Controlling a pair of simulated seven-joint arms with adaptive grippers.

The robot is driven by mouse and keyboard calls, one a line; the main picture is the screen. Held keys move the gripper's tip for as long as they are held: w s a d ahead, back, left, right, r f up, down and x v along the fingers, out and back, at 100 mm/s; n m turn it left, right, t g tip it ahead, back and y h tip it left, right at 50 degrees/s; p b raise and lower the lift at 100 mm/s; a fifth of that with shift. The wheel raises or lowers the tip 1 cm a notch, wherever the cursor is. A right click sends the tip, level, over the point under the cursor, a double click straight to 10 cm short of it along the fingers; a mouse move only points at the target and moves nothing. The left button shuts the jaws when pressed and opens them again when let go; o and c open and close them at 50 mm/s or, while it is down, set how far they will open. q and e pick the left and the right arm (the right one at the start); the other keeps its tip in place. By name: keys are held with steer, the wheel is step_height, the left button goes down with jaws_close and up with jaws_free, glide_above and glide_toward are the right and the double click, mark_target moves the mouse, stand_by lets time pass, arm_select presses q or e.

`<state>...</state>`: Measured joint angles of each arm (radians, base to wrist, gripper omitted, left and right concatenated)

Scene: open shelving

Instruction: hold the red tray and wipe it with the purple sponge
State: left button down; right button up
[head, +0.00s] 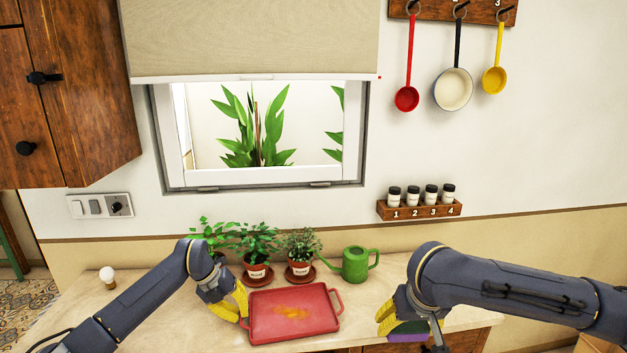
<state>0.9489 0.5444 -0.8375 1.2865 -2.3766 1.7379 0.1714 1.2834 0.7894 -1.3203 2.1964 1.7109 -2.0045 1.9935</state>
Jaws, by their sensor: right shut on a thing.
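The red tray (295,314) lies on the counter with an orange-yellow stain (291,312) near its middle. It has a handle at its left and right ends. My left gripper (241,308) has its yellow fingers at the tray's left edge, by the left handle; I cannot tell whether they are closed on it. My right gripper (405,325) is shut on the purple sponge (405,338), which shows a green strip along its top. The sponge is to the right of the tray, apart from it, near the counter's front edge.
Several potted plants (258,270) stand behind the tray, close to my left gripper. A green watering can (356,264) stands behind and right of it. A spice rack (420,210) hangs on the wall. The counter between tray and sponge is clear.

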stand_by(0.7)
steer(key=shift+a+r, duration=0.1)
steer(key=shift+a, duration=0.2)
steer(key=w+a+n+y, duration=0.1)
steer(key=w+a+n, duration=0.1)
steer(key=w+a, duration=0.5)
steer(key=w+a+n, duration=0.2)
steer(key=w+a, duration=0.1)
steer(key=a, duration=0.7)
steer(key=w+a+n+y, duration=0.1)
steer(key=w+a, duration=0.4)
steer(key=a, duration=0.4)
steer(key=shift+w+f+n+g+y, duration=0.25)
steer(key=shift+w+f+n, duration=0.4)
steer(key=shift+f, duration=0.45)
steer(key=shift+w+f+n+g+y, duration=0.2)
steer(key=shift+w+f+n, duration=0.4)
steer(key=shift+f, duration=0.55)
steer(key=shift+w+f+n+g+y, duration=0.2)
steer(key=shift+w+f+n, duration=0.3)
steer(key=shift+f+n, duration=0.45)
steer(key=shift+f, duration=0.15)
